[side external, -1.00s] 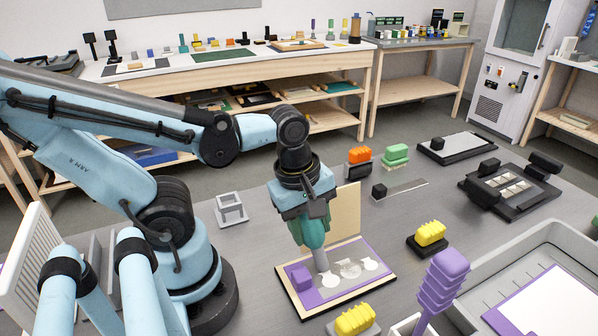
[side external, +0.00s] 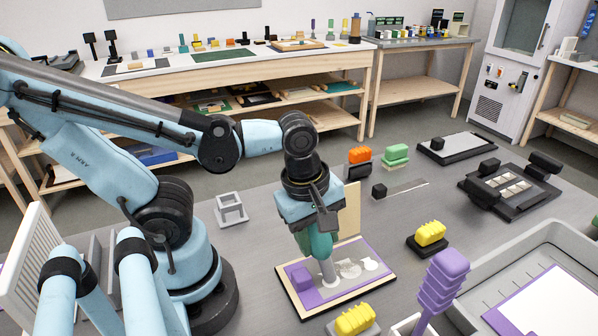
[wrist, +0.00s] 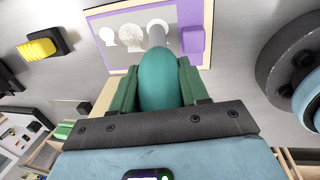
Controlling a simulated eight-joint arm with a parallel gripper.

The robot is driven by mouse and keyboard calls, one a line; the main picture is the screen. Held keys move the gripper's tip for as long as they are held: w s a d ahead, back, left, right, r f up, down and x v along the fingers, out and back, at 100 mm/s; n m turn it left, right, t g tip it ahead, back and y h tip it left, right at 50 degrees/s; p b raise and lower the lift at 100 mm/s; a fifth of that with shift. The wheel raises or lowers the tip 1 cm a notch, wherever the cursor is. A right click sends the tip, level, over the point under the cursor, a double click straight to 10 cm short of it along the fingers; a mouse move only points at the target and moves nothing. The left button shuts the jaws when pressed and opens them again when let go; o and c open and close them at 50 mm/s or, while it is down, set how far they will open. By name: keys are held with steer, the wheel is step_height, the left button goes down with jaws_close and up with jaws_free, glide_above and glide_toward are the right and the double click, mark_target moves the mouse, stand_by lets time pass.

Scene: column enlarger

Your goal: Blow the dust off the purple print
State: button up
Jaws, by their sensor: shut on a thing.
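My gripper (side external: 316,240) is shut on a teal bulb blower (wrist: 168,82), whose green fingers flank the bulb in the wrist view. The blower's grey nozzle (side external: 328,270) points down, close over the purple print (side external: 316,301). The print lies on a light board with a dark edge; it also shows in the wrist view (wrist: 100,50). Pale rounded shapes (side external: 370,263) are on it, some with greyish speckled patches. The nozzle hides part of the shapes. I cannot tell whether the nozzle touches the print. A purple block (side external: 300,277) sits at the print's left end.
A tan upright panel (side external: 349,210) stands behind the board. Yellow ribbed blocks (side external: 430,234) are to the right and in front (side external: 355,319). A purple ribbed handle (side external: 443,283) rises beside a grey tray (side external: 555,245). A grey frame (side external: 231,209) stands left. Bare bench shows between them.

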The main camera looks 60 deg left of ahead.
steer(key=shift+w+a, duration=0.1)
steer(key=shift+w, duration=1.85)
steer(key=shift+w, duration=0.15)
steer(key=shift+w, duration=1.8)
steer(key=shift+s, duration=2)
steer(key=shift+s, duration=0.1)
steer(key=shift+s, duration=1.85)
steer(key=shift+w, duration=0.15)
